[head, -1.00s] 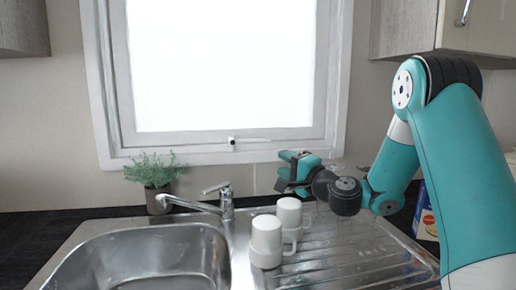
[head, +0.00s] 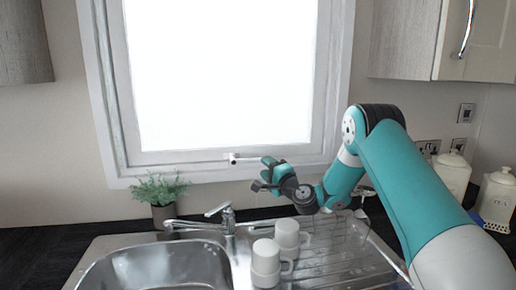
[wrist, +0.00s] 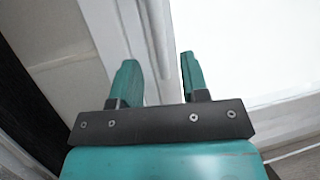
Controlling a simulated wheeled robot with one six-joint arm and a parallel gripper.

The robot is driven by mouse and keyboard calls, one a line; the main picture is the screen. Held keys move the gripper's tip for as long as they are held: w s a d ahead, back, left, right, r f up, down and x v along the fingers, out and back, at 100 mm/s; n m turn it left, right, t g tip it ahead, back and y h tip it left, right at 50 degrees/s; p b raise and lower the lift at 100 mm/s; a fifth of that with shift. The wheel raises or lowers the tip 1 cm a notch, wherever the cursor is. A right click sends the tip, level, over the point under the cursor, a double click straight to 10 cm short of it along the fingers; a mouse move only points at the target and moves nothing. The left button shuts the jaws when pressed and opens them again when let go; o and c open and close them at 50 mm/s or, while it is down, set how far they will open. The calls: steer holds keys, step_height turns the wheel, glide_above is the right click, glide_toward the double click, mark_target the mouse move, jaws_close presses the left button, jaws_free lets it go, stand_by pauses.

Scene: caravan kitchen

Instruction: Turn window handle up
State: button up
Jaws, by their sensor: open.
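The window handle (head: 240,158) is a small light piece with a dark spot on the bottom rail of the window (head: 215,75). It now shows as a short, thin bar lying roughly level and reaching right. My gripper (head: 262,174) is just right of and slightly below the handle, in front of the lower frame. Its upper finger appears close to the bar's right end; I cannot tell if they touch. In the wrist view the gripper (wrist: 159,60) is open, with white window frame behind the gap.
A potted plant (head: 160,193) stands left of the tap. A wall cabinet (head: 405,40) hangs at the upper right. White canisters (head: 452,173) stand at the right.

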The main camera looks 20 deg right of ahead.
mark_target(251, 162)
steer(key=shift+p+x, duration=1.1)
steer(key=shift+x, duration=1.65)
jaws_close()
